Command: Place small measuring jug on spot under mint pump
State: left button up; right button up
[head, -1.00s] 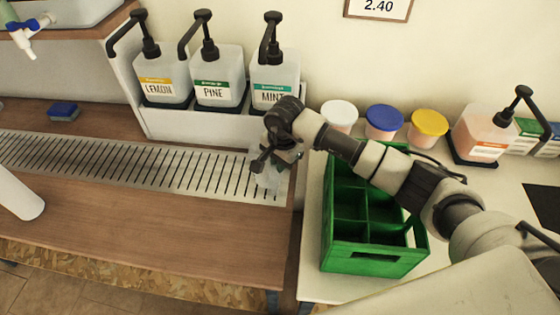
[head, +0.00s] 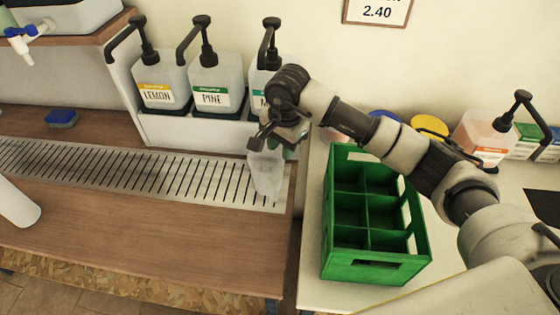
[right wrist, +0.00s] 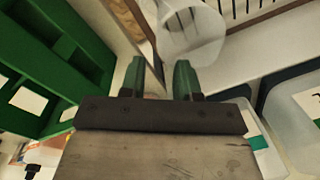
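The small measuring jug (head: 266,173) is clear plastic and stands upright at the right end of the slotted drip grate (head: 130,177), in front of the mint pump (head: 270,45). My arm hides most of the mint drum's label. My right gripper (head: 268,143) is just above and beside the jug's top. In the right wrist view, the two green fingers of the right gripper (right wrist: 158,80) are apart with nothing seen between them. The jug (right wrist: 190,35) lies beyond their tips there. Any marked spot beneath the jug cannot be made out.
The lemon (head: 160,78) and pine (head: 215,80) drums stand left of the mint one on a white rack. A green divided crate (head: 360,268) is on the right counter, across a gap. A blue sponge (head: 61,118) lies far left. Tubs line the wall behind my arm.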

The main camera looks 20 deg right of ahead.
jog(key=shift+s+d+r, duration=0.1)
jog(key=shift+s+r, duration=0.05)
jog(key=shift+r, duration=1.55)
